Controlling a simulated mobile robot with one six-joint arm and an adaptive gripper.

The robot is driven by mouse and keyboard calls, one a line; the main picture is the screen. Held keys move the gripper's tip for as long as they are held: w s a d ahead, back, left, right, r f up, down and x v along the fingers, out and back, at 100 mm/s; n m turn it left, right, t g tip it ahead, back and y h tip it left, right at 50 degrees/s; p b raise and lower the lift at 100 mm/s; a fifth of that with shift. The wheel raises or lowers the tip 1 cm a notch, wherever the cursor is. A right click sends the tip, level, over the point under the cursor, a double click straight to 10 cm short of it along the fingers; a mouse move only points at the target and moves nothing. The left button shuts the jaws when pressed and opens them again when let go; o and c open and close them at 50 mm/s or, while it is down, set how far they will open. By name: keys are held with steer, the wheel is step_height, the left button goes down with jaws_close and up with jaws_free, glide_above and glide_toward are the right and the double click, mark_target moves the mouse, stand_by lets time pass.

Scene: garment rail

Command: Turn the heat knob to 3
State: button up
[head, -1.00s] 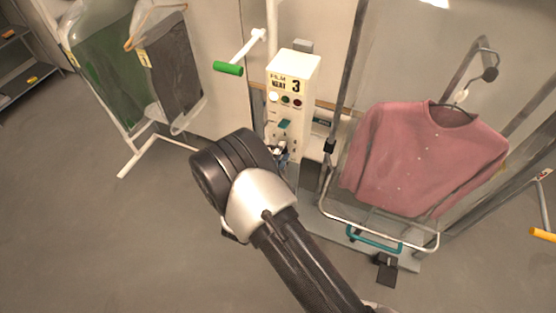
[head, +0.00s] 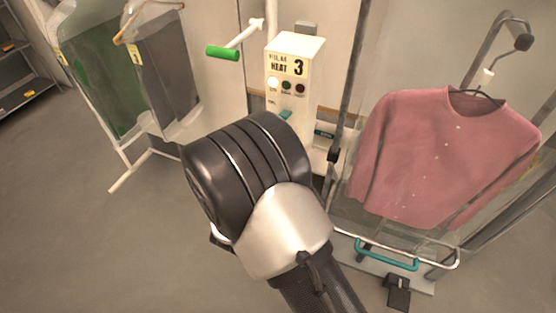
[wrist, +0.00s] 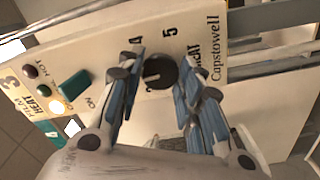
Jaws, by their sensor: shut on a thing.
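The white control box (head: 312,60) stands at the upper middle of the head view. Its label (head: 287,65) reads FILM HEAT 3. The dark round heat knob (wrist: 160,71) sits on the box's front face in the wrist view, with the numbers 4 and 5 beside it. Its exact pointer setting is hard to read. My gripper (wrist: 161,76) is at the knob, with one blue-padded finger on each side, shut on it. In the head view my arm hides the knob and the gripper.
A teal switch (wrist: 74,85) marked ON and several lamps sit beside the knob; the pale one (head: 273,83) looks lit. A green-handled crank (head: 222,53) juts out left of the box. A pink cardigan (head: 440,150) hangs at the right.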

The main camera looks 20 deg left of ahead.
steer(key=shift+m+b, duration=0.35)
steer(key=shift+m, duration=0.05)
steer(key=o, duration=1.1)
steer(key=shift+c, duration=0.2)
steer(key=shift+s, duration=0.1)
steer(key=s, duration=1.1)
steer(key=shift+s+a, duration=0.4)
steer(key=shift+a, duration=0.05)
steer(key=shift+w, duration=0.1)
